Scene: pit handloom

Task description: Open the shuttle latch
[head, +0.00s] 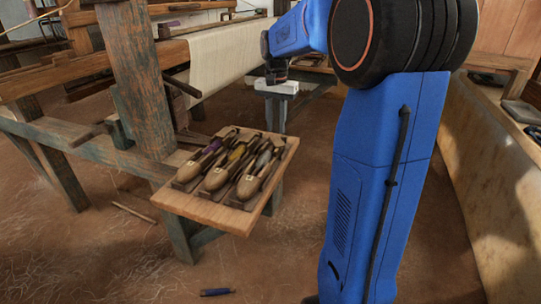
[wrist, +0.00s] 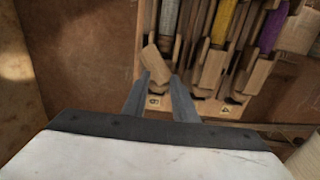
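Three wooden shuttles lie side by side on a wooden board, with purple (head: 212,146), yellow (head: 236,153) and grey (head: 263,160) bobbins. In the wrist view the grey-bobbin shuttle (wrist: 168,14) is at left, with yellow (wrist: 222,20) and purple (wrist: 272,30) to its right. A small wooden block (wrist: 157,60), tilted, sits at the near end of the grey one; I cannot tell if it is the latch. My gripper (wrist: 160,76) is open, its fingertips close to that block, contact unclear.
The board (head: 240,219) sits beside a loom post (head: 137,80). Pale cloth (head: 222,55) stretches behind it. A pale curved wall or bench (head: 500,220) stands at right.

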